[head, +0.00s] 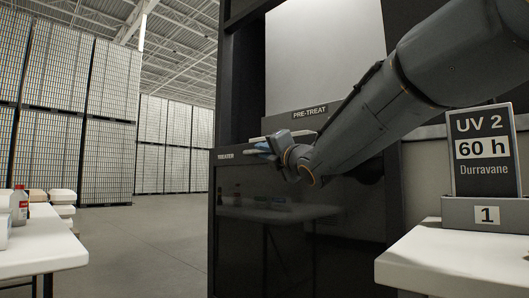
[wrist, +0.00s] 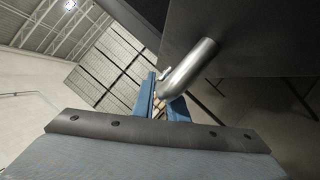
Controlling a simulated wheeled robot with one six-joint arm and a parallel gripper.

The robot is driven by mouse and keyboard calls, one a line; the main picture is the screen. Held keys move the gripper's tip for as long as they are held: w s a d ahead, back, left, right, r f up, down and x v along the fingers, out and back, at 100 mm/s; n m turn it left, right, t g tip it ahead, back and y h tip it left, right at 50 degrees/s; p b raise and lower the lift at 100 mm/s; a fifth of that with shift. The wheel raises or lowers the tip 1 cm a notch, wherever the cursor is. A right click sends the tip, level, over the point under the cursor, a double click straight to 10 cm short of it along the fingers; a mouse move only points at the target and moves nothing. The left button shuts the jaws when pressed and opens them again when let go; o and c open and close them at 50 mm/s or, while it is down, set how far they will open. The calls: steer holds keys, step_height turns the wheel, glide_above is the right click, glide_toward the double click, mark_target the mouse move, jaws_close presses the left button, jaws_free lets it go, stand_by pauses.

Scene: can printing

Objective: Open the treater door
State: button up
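The treater is a tall black cabinet with a glossy dark lower front, the door (head: 300,235), which looks shut. A small "TREATER" label sits at its upper left. My gripper (head: 262,146) is at the top of this front, reached from the right by my grey arm. In the wrist view, a bent metal tube handle (wrist: 200,58) sticks out from the dark panel. Its curved end lies at my two blue fingertips (wrist: 160,90), overlapping the right one. The fingers are close together. Whether they press on the handle is hidden by the overlap.
A "PRE-TREAT" sign (head: 310,112) hangs above the door. A white table (head: 450,262) with a "UV 2" sign (head: 483,150) stands at right. Another white table (head: 45,258) with a bottle (head: 20,206) stands at left. The floor (head: 150,240) between is clear. Stacked can pallets stand behind.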

steer(key=o, duration=0.4)
steer(key=shift+o, duration=0.2)
steer(key=shift+s, duration=0.1)
steer(key=p+v, duration=0.2)
steer(key=v, duration=0.5)
steer(key=shift+s+d, duration=0.2)
steer(key=shift+s, duration=0.1)
steer(key=shift+f, duration=0.1)
